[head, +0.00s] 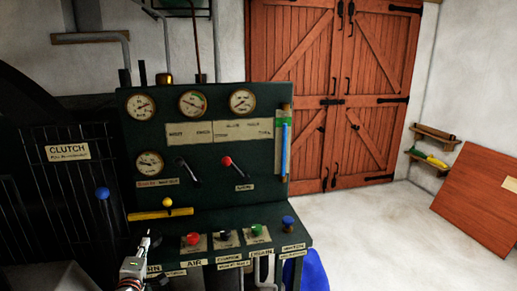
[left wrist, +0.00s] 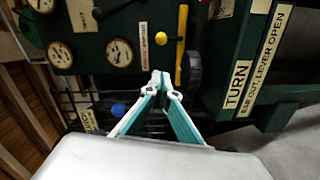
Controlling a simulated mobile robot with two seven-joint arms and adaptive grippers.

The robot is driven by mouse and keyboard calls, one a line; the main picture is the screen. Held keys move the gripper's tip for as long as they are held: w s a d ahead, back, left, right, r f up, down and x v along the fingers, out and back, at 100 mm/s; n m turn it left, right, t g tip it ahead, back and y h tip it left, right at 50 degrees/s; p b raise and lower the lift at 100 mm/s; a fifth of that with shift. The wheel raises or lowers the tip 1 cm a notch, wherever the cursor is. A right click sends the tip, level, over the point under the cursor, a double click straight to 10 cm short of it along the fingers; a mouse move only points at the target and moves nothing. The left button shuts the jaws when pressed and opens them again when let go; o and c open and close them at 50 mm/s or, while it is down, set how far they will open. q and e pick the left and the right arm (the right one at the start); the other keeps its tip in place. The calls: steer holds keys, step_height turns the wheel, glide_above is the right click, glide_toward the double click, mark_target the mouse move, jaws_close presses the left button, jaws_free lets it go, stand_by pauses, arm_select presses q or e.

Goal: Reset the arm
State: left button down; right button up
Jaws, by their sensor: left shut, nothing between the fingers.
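My left gripper (head: 146,243) is at the lower left of the head view, in front of the left end of the dark green control panel (head: 222,98). In the left wrist view the left gripper (left wrist: 160,78) has its fingertips together and nothing between them. Behind the tips are a yellow lever (left wrist: 181,52) and a dark round knob (left wrist: 194,70); I cannot tell whether the tips touch anything. The yellow lever also shows in the head view (head: 150,215). My right gripper is in neither view.
The panel carries several gauges (head: 193,103) and coloured knobs, among them a red one (head: 193,238). A blue-knobbed clutch lever (head: 102,193) stands at the left by a wire guard. Red wooden doors (head: 290,70) are behind.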

arm_select(q)
steer(key=s+d+f+m+g+h, duration=0.1)
steer(key=s+d+f+m, duration=0.4)
steer(key=s, duration=0.8)
steer(key=s+d+f+m+g+h, duration=0.2)
steer(key=s+d+f+m, duration=0.3)
steer(key=s+f+m, duration=0.4)
steer(key=s+d+f+m+g+h, duration=0.2)
steer(key=s+d+f+m, duration=0.3)
steer(key=s, duration=1.2)
step_height(320, 180, down, 4)
steer(key=m+g, duration=0.1)
steer(key=m, duration=0.1)
steer(key=shift+s+m+g, duration=0.3)
steer(key=shift+s+g, duration=0.05)
steer(key=shift+g, duration=0.05)
steer(key=shift+d+f, duration=0.1)
